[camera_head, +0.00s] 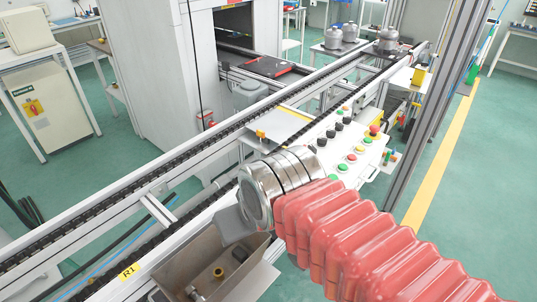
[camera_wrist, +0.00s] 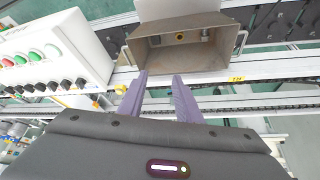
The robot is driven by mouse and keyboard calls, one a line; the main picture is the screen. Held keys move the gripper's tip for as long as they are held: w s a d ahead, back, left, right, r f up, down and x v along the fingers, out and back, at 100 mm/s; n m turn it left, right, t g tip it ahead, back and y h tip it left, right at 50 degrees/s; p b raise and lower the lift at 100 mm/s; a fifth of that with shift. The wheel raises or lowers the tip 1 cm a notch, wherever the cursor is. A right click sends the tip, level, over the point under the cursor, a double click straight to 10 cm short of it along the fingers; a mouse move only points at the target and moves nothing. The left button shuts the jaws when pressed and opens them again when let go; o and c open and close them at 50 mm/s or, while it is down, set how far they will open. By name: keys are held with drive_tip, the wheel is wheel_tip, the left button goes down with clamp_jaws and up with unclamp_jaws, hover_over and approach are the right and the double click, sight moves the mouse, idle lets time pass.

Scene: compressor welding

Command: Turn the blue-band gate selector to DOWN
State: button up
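The white control panel (camera_head: 327,163) stands right of the conveyor in the head view, with coloured buttons and several black selector knobs (camera_head: 331,133). In the wrist view the panel (camera_wrist: 75,32) is at upper left, with a row of dark knobs (camera_wrist: 53,85) along its lower face. No blue band can be made out on any knob, nor which way a knob points. My gripper (camera_wrist: 160,82) has two purple fingers apart with nothing between them. It is apart from the panel, right of it in the wrist view. In the head view my wrist hides part of the panel's near side.
An open metal box (camera_head: 178,272) with small fittings sits below my gripper; the same box (camera_wrist: 222,66) lies beyond the fingertips in the wrist view. Conveyor rails (camera_head: 110,205) run diagonally past it. Grey metal compressor parts (camera_head: 388,40) stand at the far end. Green floor is open at the right.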

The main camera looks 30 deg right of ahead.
drive_tip(key=shift+w, duration=0.3)
drive_tip(key=o, duration=0.3)
drive_tip(key=shift+w+d+r, duration=0.1)
drive_tip(key=shift+w+r, duration=0.05)
drive_tip(key=shift+o, duration=0.5)
drive_tip(key=shift+w+d+r+m, duration=0.15)
drive_tip(key=shift+w+r+m, duration=0.05)
drive_tip(key=shift+m, duration=0.1)
drive_tip(key=w+d+r+m+g, duration=0.2)
drive_tip(key=w+d+m, duration=0.7)
drive_tip(key=d, duration=0.3)
drive_tip(key=w+d+r+m+g, duration=0.2)
drive_tip(key=w+d+m+g, duration=0.1)
drive_tip(key=w+d+m, duration=0.6)
drive_tip(key=d, duration=0.3)
drive_tip(key=shift+r+g, duration=0.3)
drive_tip(key=shift+w+f, duration=0.1)
